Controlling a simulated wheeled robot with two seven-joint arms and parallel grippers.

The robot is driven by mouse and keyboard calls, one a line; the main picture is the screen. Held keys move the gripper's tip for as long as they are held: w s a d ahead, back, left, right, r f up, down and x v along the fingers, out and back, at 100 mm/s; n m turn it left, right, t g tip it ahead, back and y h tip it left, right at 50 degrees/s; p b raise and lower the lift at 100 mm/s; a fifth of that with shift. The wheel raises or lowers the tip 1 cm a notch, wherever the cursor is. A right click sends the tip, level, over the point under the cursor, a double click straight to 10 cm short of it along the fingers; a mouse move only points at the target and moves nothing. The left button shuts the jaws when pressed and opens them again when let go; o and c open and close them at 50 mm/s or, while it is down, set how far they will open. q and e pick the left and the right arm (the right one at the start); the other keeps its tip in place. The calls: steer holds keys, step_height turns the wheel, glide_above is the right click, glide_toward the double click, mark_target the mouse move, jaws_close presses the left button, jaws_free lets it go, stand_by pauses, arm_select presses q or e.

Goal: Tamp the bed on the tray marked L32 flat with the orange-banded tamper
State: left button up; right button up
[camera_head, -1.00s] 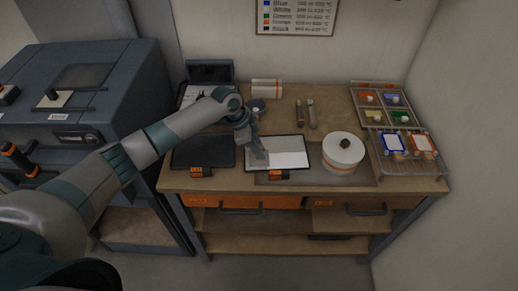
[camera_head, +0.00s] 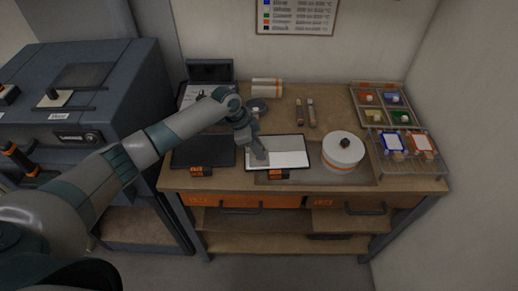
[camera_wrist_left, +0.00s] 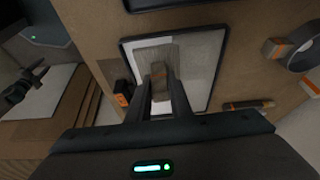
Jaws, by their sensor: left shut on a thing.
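My left gripper (camera_head: 247,138) reaches in from the left over a dark-rimmed tray (camera_head: 304,163) at the table's front. It also shows in the left wrist view (camera_wrist_left: 159,96), shut on the handle of the tamper (camera_wrist_left: 158,78). The tamper's flat grey block (camera_head: 258,158) is low over the tray's left part; I cannot tell whether it presses on the bed. My right gripper is out of view.
A dark tray (camera_head: 203,151) with an orange tag lies left of the white bed. A round white container (camera_head: 343,153) with a dark knob stands right. Coloured pots (camera_head: 382,105) and a wire rack (camera_head: 405,170) fill the far right.

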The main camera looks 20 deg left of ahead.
arm_select(q)
steer(key=shift+s, duration=0.1)
stand_by(0.5)
steer(key=shift+r+p, duration=0.35)
steer(key=shift+r, duration=0.7)
steer(key=shift+w, duration=0.2)
steer(key=shift+w+a+f+b, duration=0.1)
steer(key=shift+w+a+b, duration=0.25)
steer(key=shift+w+b, duration=0.5)
steer(key=shift+w+a+f+b, duration=0.1)
steer(key=shift+w+a+b, duration=0.2)
steer(key=shift+w+b, duration=0.45)
steer(key=shift+w+a+r, duration=0.1)
steer(key=shift+w+a, duration=0.05)
steer(key=shift+w, duration=0.3)
steer(key=shift+w+a+r, duration=0.1)
steer(key=shift+w+a, duration=0.05)
steer(key=shift+w, duration=0.25)
steer(key=shift+b, duration=0.3)
steer(key=shift+f+b, duration=0.35)
steer(key=shift+f, duration=0.5)
steer(key=shift+f, duration=0.25)
